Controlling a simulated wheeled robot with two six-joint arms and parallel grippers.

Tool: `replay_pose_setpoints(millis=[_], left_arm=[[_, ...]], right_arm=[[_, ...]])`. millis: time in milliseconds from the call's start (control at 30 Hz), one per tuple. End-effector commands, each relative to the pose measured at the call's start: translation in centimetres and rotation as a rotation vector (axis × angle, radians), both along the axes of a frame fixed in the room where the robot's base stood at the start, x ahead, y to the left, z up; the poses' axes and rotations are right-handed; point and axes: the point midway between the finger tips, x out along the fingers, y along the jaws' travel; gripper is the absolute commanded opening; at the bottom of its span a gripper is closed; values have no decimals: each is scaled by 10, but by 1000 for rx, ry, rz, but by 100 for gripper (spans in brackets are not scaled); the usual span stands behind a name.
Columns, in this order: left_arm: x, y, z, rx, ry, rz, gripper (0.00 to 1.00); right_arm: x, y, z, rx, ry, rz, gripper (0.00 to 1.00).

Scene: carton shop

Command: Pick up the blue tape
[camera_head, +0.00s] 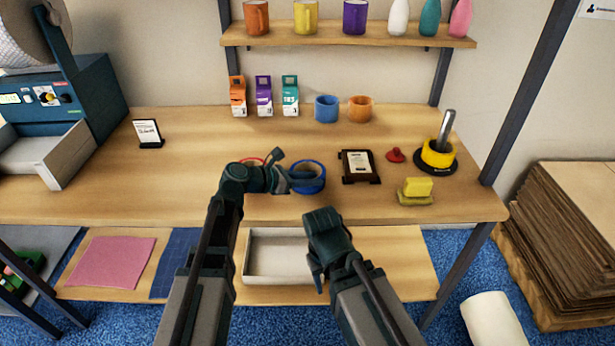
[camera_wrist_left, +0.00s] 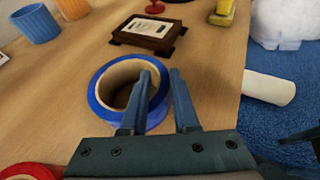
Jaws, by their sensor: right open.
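The blue tape (camera_head: 308,178) is a roll lying flat on the table, left of the dark framed stand. In the left wrist view the blue tape (camera_wrist_left: 100,110) shows its tan core and open hole. My left gripper (camera_head: 284,172) is at the roll's left side in the head view. In the wrist view the left gripper's fingers (camera_wrist_left: 161,75) stand apart, one over the hole and one outside the rim. Whether they press on the wall cannot be told. My right gripper (camera_head: 318,270) is open and low, in front of the table edge, away from the tape.
A red ring (camera_wrist_left: 28,171) lies close to the left gripper. The framed stand (camera_head: 360,166), a red knob-like object (camera_head: 396,155), a yellow block (camera_head: 417,189) and a yellow tape on a stand (camera_head: 437,155) are to the right. Two cups (camera_head: 326,108) stand behind.

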Motion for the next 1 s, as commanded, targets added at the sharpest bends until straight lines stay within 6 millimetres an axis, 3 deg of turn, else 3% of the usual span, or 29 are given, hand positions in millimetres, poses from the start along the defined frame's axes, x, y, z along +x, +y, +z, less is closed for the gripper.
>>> replay_pose_setpoints(millis=[67, 667, 1000], left_arm=[[0, 0, -1, 2, 1, 0, 0], [-1, 1, 1, 5, 1, -1, 0], [0, 2, 21, 2, 0, 0, 0]], right_arm=[[0, 0, 0, 0, 0, 0, 50], [0, 0, 2, 0, 0, 0, 50], [0, 0, 21, 0, 0, 0, 50]])
